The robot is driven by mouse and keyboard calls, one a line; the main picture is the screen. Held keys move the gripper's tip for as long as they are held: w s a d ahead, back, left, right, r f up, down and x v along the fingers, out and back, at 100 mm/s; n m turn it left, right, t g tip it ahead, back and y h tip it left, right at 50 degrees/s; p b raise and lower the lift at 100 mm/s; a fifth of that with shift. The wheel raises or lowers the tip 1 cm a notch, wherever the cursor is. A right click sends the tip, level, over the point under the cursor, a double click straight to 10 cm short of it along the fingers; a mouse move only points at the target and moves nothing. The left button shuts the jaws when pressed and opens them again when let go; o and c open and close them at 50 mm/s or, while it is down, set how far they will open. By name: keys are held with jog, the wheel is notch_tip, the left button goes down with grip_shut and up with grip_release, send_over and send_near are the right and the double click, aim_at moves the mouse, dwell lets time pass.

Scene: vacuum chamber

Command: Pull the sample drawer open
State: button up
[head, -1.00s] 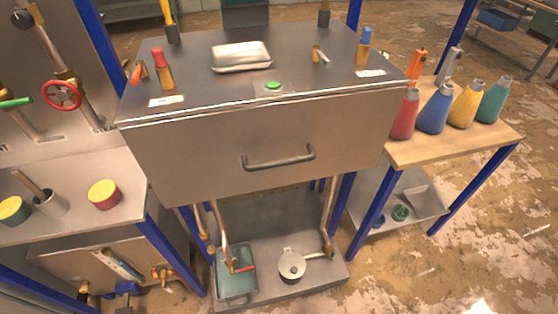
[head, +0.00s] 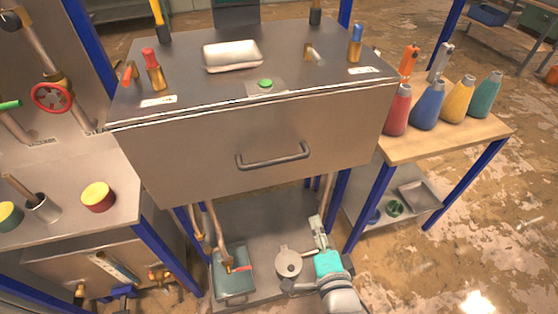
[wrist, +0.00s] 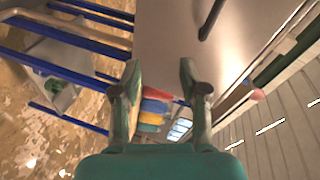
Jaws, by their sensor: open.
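The sample drawer is a plain grey metal front (head: 190,160) under the cabinet's top and looks closed. Its dark bar handle (head: 273,158) runs across the front, right of the middle. My gripper (head: 316,222) is below and to the right of the handle, apart from it, in front of the lower shelf. In the wrist view my gripper (wrist: 160,76) is open, with nothing between its fingers. The drawer front (wrist: 172,30) fills the upper middle there, and part of the handle (wrist: 211,18) shows beyond the right finger.
A wooden side table (head: 440,135) with coloured bottles stands right. Blue posts (head: 366,205) flank the drawer. A lidded pot (head: 288,262) sits on the lower shelf.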

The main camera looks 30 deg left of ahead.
jog(key=m+g+y, duration=0.1)
jog(key=m+y, duration=0.1)
send_near(274, 164)
jog(key=x, duration=1.1)
grip_shut()
